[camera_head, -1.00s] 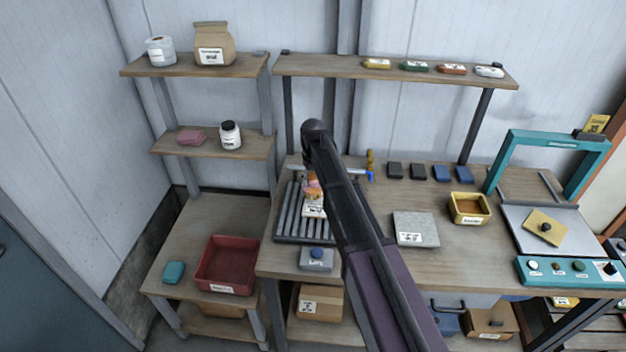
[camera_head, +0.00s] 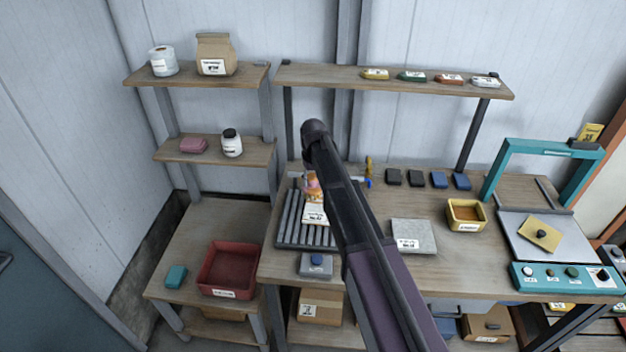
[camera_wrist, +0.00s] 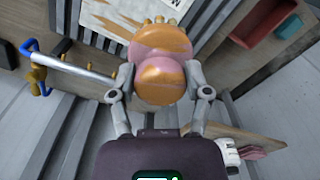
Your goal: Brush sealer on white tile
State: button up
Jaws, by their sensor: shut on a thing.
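My gripper (camera_wrist: 160,85) is shut on a rounded pink and orange thing (camera_wrist: 155,65), which looks like the brush, though its shape is partly hidden. In the head view this thing (camera_head: 313,185) shows just above a white tile (camera_head: 314,215) with a printed label. The tile lies on a dark slatted rack on the bench. My arm hides part of the rack, and contact between brush and tile cannot be told. A yellow tray (camera_head: 452,222) with brown contents stands right of the arm. Its label is too small to read.
A grey slab (camera_head: 420,237) lies right of my arm. A teal frame press (camera_head: 492,180) stands at the right. A red tray (camera_head: 213,291) is on the lower left table. A blue-handled clamp or holder (camera_wrist: 30,48) is near my gripper. Shelves hold bottles and a bag.

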jog(key=shift+r+p, duration=1.4)
jog(key=shift+r, duration=0.1)
jog(key=shift+f, duration=0.1)
jog(key=shift+d+f+b, duration=0.25)
jog(key=shift+b, duration=0.05)
jog(key=shift+s+a+f, duration=0.1)
jog(key=shift+s+f, duration=0.05)
jog(key=shift+s, duration=0.15)
jog(key=shift+s+a, duration=0.1)
jog(key=shift+a, duration=0.1)
jog(key=shift+f+b, duration=0.1)
jog(key=shift+b, duration=0.2)
